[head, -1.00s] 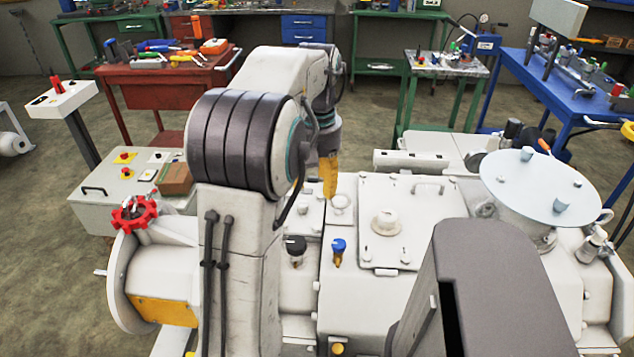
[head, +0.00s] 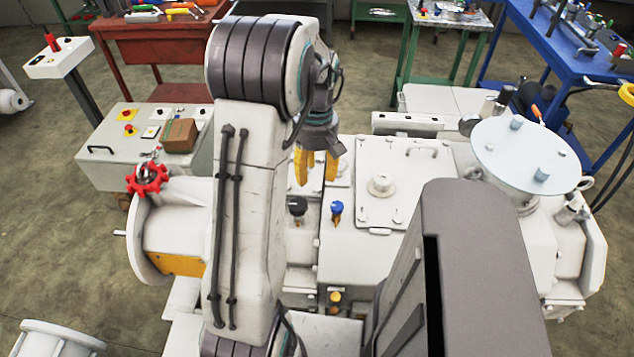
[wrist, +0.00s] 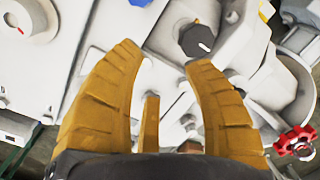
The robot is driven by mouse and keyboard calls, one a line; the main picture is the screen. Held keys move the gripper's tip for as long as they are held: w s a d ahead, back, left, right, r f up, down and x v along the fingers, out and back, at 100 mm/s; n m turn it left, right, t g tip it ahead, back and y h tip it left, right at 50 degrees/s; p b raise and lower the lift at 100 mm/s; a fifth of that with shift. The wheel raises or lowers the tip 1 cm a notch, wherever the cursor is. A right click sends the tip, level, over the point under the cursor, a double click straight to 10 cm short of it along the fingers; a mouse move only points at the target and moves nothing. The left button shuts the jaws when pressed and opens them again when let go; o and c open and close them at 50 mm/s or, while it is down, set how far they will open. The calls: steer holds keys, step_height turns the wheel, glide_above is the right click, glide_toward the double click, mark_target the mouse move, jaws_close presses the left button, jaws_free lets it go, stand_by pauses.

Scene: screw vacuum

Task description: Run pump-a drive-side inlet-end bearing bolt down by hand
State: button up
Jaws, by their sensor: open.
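A black knob (head: 297,206) and a blue-topped fitting (head: 337,209) stand on the housing just below and in front of the fingers. The black knob shows beyond the fingertips in the wrist view (wrist: 198,41). I cannot pick out the inlet-end bearing bolt for certain in either view.
A red handwheel (head: 147,179) stands left of my arm. A square cover (head: 385,215) and a round pale-blue flange (head: 525,153) lie to the right. A control box (head: 140,165) with a brown block (head: 181,135) is behind left. Open floor lies left.

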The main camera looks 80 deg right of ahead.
mark_target(317, 188)
steer(key=d+n, duration=0.1)
steer(key=n, duration=0.1)
steer(key=d+n+h, duration=0.1)
steer(key=n, duration=0.1)
steer(key=shift+s+d+f, duration=0.1)
steer(key=shift+f, duration=0.1)
steer(key=shift+d+n, duration=0.15)
steer(key=shift+n, duration=0.45)
steer(key=shift+f, duration=3.7)
jaws_close()
